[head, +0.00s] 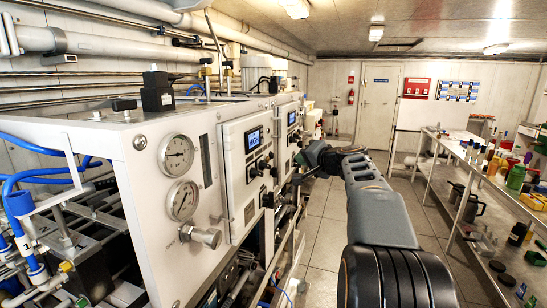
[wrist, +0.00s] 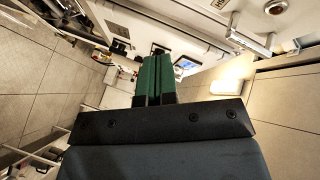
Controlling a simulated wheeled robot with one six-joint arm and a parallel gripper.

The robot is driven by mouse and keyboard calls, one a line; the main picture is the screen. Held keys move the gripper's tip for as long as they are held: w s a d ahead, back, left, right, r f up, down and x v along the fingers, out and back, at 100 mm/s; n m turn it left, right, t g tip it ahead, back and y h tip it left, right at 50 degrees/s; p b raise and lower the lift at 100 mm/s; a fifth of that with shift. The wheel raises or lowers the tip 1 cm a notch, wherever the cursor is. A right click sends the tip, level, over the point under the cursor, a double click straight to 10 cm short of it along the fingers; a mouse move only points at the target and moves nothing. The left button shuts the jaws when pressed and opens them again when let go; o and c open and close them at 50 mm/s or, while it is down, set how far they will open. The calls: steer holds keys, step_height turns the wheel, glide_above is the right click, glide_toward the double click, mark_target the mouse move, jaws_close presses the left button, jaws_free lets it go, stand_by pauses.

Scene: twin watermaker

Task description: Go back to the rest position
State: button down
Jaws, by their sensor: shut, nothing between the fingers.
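My gripper (wrist: 153,80) shows in the wrist view as two green fingers side by side, pressed together with nothing between them. In the head view my arm reaches forward from the bottom centre, and its far end with the gripper (head: 304,168) is beside the front of the white watermaker cabinet (head: 150,150). The gripper tips are small and dark there, and I cannot tell whether they touch the cabinet's controls.
The cabinet carries two round gauges (head: 177,155) and a control panel with a small blue display (head: 254,139). A shelf bench (head: 463,168) with bottles and tools stands along the right. The tiled floor aisle (head: 318,208) between them is open toward a door (head: 377,107).

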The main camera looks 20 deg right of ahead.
stand_by(0.4)
steer(key=s+a+f+n+g, duration=0.1)
steer(key=s+a+f+g, duration=0.2)
steer(key=f, duration=0.4)
steer(key=s+a+f+g, duration=0.3)
steer(key=s+f+g, duration=0.1)
steer(key=f, duration=0.4)
steer(key=s+a+f+n+g+h+p, duration=0.1)
steer(key=s+a+f+n, duration=0.3)
steer(key=s+a, duration=0.4)
steer(key=s+a+f+n+g+h+p, duration=0.1)
steer(key=s+a+f+n+g+p, duration=0.1)
steer(key=s+a, duration=0.6)
steer(key=shift+s+a+f+n+g, duration=0.2)
steer(key=shift+s+f+n+g, duration=0.85)
steer(key=shift+n, duration=0.75)
